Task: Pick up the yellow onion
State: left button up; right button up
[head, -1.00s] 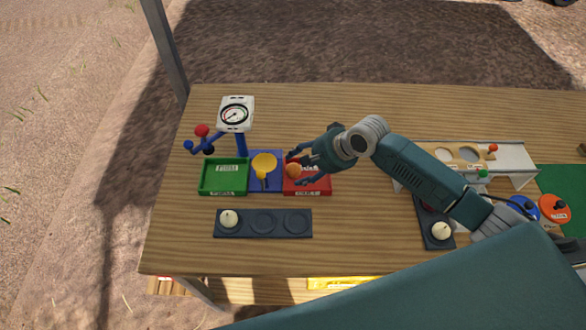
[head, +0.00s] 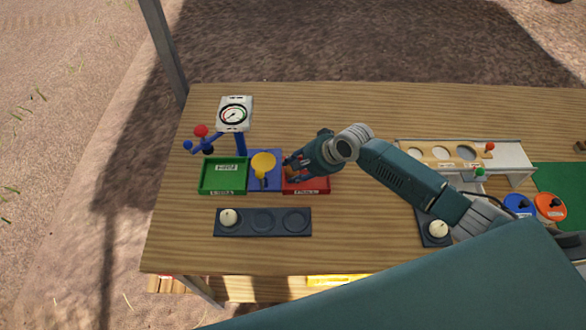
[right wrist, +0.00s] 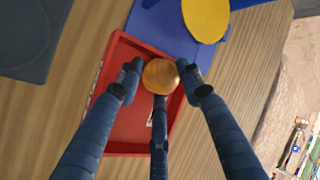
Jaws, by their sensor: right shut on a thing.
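The yellow onion (right wrist: 160,75), round and orange-brown, is at the red tray (right wrist: 127,133). It shows in the head view (head: 291,171) mostly covered by the fingers. My right gripper (right wrist: 160,80) is shut on the onion, with two fingers at its sides and one below it in the right wrist view. In the head view the right gripper (head: 290,171) reaches over the red tray (head: 310,186) from the right. I cannot tell whether the onion touches the tray floor. My left gripper is not in view.
Left of the red tray are a blue plate with a yellow pan (head: 263,162) and a green tray (head: 222,176). A gauge (head: 234,114) stands behind. In front, a dark holder (head: 263,222) carries a white onion (head: 228,217). The table's front-left area is clear.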

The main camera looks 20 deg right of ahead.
jog(key=shift+r, duration=0.55)
notch_tip(320, 180, up, 19)
jog(key=b, duration=0.2)
